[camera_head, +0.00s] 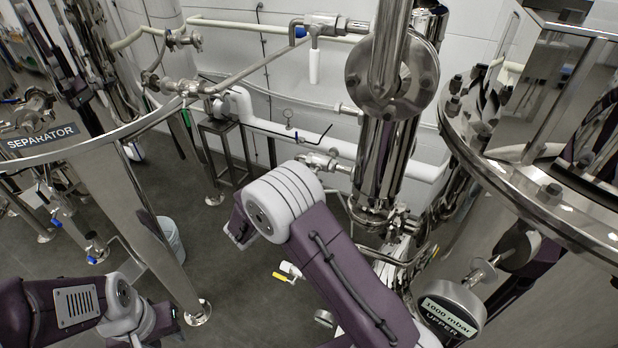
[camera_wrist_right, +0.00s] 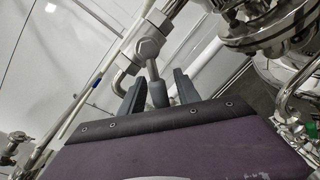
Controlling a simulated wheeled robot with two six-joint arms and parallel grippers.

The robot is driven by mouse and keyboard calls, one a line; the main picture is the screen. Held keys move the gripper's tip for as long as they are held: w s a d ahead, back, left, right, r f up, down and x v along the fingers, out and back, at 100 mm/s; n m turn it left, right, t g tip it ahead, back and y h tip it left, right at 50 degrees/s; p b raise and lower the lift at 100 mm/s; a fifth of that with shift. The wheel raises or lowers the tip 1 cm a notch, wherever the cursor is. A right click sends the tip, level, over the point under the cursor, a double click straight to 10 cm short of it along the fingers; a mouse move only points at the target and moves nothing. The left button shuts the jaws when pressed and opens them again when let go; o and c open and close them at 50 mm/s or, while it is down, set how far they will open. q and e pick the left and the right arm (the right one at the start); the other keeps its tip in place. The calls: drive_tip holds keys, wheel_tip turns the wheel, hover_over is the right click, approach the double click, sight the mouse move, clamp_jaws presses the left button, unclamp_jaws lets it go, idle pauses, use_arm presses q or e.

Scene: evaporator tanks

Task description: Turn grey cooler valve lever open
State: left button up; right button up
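In the right wrist view, a grey lever (camera_wrist_right: 157,92) hangs from a metal valve body (camera_wrist_right: 149,47) with a hex nut. My right gripper (camera_wrist_right: 159,90) is open, with one dark finger on each side of the lever and a visible gap to each. The lever's lower end is partly hidden by my gripper's body. In the head view, a metal valve (camera_head: 318,160) on a pipe shows just beyond my right arm, left of the upright steel cooler column (camera_head: 383,160). My right gripper's fingers are hidden there. My left gripper (camera_head: 168,322) is low at bottom left; its fingers are unclear.
A valve with a white lever (camera_head: 314,66) hangs higher up. A large steel vessel rim (camera_head: 540,190) and a round "1000 mbar UPPER" gauge (camera_head: 450,308) are at right. The separator tank (camera_head: 150,225) is at left. A yellow-handled valve (camera_head: 285,273) is low in the middle.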

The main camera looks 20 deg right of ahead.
drive_tip(key=b+v, duration=0.2)
drive_tip(key=v, duration=0.6)
drive_tip(key=shift+s+a, duration=0.2)
drive_tip(key=shift+a, duration=0.1)
drive_tip(key=shift+r+n, duration=0.1)
drive_tip(key=shift+n, duration=0.2)
drive_tip(key=c, duration=0.6)
drive_tip(key=shift+d+n, duration=0.1)
drive_tip(key=shift+n, duration=0.9)
clamp_jaws()
drive_tip(key=s+a+f+n+p, duration=0.2)
drive_tip(key=s+f+n+p, duration=0.4)
drive_tip(key=n, duration=1)
drive_tip(key=w+d+r+p, duration=0.2)
drive_tip(key=w+d+p, duration=0.2)
drive_tip(key=w, duration=0.3)
drive_tip(key=shift+d+r+t, duration=0.35)
drive_tip(key=shift+d+t, duration=0.05)
drive_tip(key=shift+d, duration=0.4)
